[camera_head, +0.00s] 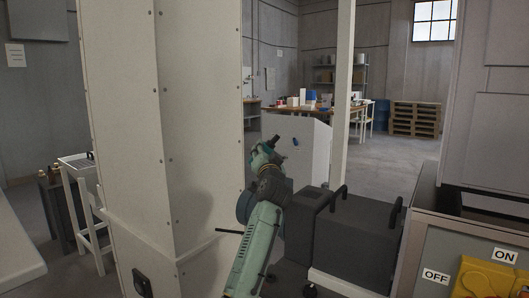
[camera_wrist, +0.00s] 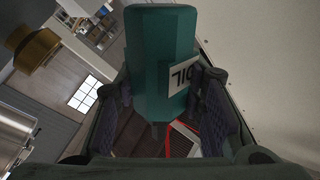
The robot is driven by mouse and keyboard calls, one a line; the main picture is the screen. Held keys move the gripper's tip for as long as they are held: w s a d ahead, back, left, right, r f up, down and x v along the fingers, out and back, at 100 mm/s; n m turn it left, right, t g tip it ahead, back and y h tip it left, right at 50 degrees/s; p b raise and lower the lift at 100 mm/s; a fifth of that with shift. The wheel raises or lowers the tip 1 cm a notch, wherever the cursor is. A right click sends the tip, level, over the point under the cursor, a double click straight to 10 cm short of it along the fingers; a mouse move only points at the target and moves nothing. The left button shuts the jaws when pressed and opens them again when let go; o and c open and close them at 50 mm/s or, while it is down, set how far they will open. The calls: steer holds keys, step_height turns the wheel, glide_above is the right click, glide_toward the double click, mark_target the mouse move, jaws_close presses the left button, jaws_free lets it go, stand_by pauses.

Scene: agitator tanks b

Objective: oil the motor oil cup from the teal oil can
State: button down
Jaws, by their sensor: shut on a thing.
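The teal oil can (camera_wrist: 162,60), with an OIL label on its side, sits between the two dark finger pads in the wrist view. My gripper (camera_wrist: 160,108) is shut on it. In the head view my gripper (camera_head: 266,163) is raised near the middle, beside the tall pale column, with a little of the can's teal (camera_head: 258,156) showing. A brass-coloured round part (camera_wrist: 38,48) on a dark stub shows at the upper left of the wrist view, apart from the can. I cannot tell if it is the motor oil cup.
A tall riveted pale column (camera_head: 195,130) fills the left middle. A grey-white cabinet (camera_head: 308,150) stands behind my gripper. A panel marked ON and OFF (camera_head: 475,262) is at the lower right. A shiny metal cylinder (camera_wrist: 14,130) is at the wrist view's left. Open floor lies behind.

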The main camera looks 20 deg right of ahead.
steer(key=a+m+p, duration=0.1)
steer(key=m+h, duration=0.1)
steer(key=m, duration=0.1)
steer(key=shift+w+a+r+p, duration=0.1)
steer(key=shift+w+a+p, duration=0.2)
steer(key=shift+a+p, duration=0.05)
steer(key=m+p, duration=0.1)
steer(key=m, duration=0.1)
steer(key=a+m+h+p, duration=0.1)
steer(key=m, duration=0.1)
steer(key=shift+w+m+h, duration=0.2)
steer(key=shift+m+h, duration=0.1)
steer(key=shift+m, duration=0.1)
steer(key=m+h+p, duration=0.1)
steer(key=m, duration=0.1)
steer(key=f+m+p, duration=0.1)
steer(key=m+p, duration=0.1)
steer(key=shift+f+h, duration=0.1)
steer(key=shift+h, duration=0.3)
steer(key=shift+f+m, duration=0.2)
steer(key=shift+m, duration=0.5)
steer(key=shift+r+p, duration=0.1)
steer(key=shift+p, duration=0.25)
steer(key=shift+r+m+h+p, duration=0.4)
steer(key=shift+r+m+p, duration=0.15)
steer(key=shift+m+p, duration=0.45)
steer(key=shift+r+m+g+h+p, duration=0.1)
steer(key=shift+m+g+h+p, duration=0.2)
steer(key=shift+m+p, duration=0.2)
